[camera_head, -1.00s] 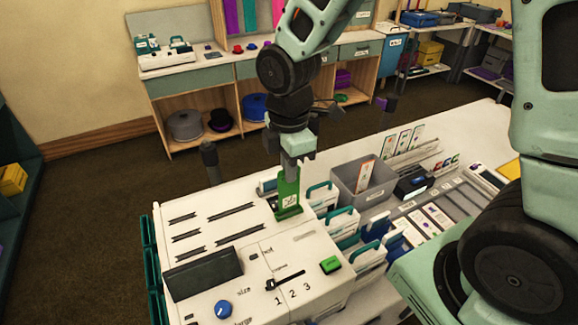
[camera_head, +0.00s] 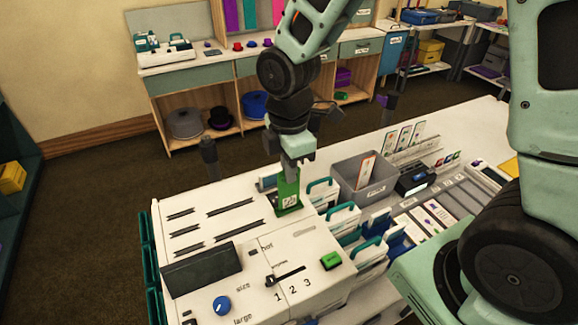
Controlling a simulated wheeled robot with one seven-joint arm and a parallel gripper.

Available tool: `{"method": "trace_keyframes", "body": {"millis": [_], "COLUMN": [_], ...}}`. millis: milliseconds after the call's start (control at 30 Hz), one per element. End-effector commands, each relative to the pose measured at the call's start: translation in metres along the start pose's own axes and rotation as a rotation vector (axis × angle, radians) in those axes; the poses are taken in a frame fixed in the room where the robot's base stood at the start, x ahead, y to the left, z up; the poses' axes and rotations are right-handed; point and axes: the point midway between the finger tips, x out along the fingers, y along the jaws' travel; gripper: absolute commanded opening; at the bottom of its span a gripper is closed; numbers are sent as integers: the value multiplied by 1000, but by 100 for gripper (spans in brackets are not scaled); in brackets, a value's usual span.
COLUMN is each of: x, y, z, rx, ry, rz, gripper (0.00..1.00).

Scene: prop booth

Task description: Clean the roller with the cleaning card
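My gripper (camera_head: 290,165) points down over the back right corner of a white machine (camera_head: 225,260). A green card (camera_head: 288,190) with a white label stands upright right below the fingers, at the machine's top. The fingers look closed around the card's upper end, though the fingertips are small and partly hidden by it. The card's lower end meets the machine top or a slot there; I cannot tell how deep it sits. No roller is clearly visible; the machine's inside is hidden.
The machine's top has dark slots, a dark panel (camera_head: 202,270), a blue knob (camera_head: 222,306), a slider (camera_head: 285,277) and a green button (camera_head: 331,260). A grey bin (camera_head: 362,185) with a card stands right of the gripper. White teal-handled boxes (camera_head: 343,218) crowd the machine's right side.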

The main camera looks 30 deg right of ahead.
Motion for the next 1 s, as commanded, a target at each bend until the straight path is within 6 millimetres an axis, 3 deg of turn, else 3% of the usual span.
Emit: {"method": "trace_keyframes", "body": {"millis": [300, 1000], "x": [10, 10], "y": [0, 0], "z": [0, 0], "rx": [0, 2], "ry": [0, 0], "rz": [-1, -2], "gripper": [0, 0]}}
